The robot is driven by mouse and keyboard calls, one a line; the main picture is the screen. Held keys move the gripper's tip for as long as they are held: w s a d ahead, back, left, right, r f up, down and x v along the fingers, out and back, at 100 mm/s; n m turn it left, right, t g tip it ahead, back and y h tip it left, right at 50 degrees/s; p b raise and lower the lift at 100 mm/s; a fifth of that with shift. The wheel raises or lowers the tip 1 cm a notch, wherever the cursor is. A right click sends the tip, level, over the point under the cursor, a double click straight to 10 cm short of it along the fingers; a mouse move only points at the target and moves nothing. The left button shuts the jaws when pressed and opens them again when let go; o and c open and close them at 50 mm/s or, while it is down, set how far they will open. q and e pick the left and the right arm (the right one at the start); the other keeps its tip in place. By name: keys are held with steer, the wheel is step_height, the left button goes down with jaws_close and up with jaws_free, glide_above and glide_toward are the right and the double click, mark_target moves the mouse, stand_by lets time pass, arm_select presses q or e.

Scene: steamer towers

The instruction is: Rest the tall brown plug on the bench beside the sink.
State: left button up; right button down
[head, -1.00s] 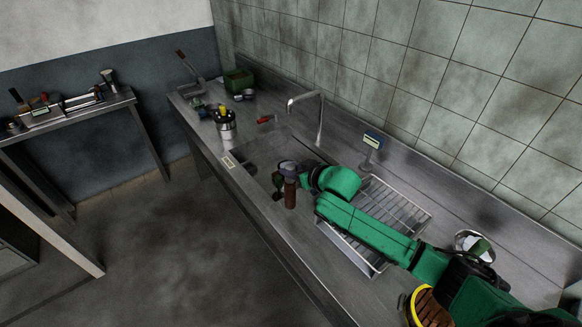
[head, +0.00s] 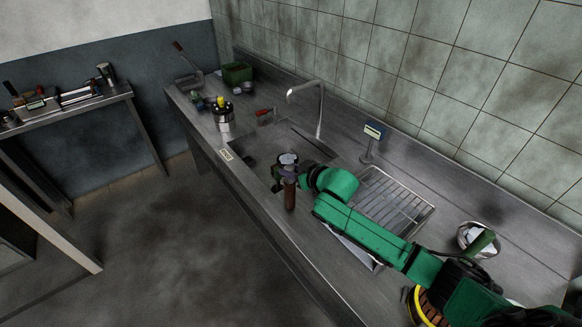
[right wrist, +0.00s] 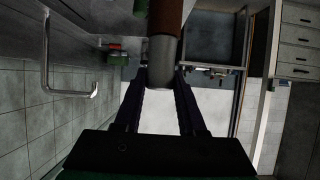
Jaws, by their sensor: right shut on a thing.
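The tall brown plug (head: 290,196) hangs upright from my right gripper (head: 289,174), brown part down, at the front edge of the sink (head: 250,152) near the drying rack. In the right wrist view the plug's grey end (right wrist: 162,55) sits between the two dark fingers of my right gripper (right wrist: 161,78), which is shut on it. I cannot tell whether the plug's lower end touches the bench (head: 258,207). My left gripper is not in view.
A wire drying rack (head: 408,197) lies under my right arm. A tap (head: 320,100) stands behind the sink. The bench's front strip is narrow.

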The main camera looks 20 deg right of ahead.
steer(key=shift+f+b, duration=0.3)
steer(key=shift+f, duration=0.3)
stand_by(0.4)
steer(key=shift+c, duration=2)
jaws_free()
steer(key=b+v, duration=0.2)
steer(key=v, duration=1.2)
steer(key=shift+s, duration=0.25)
steer(key=shift+r, duration=0.1)
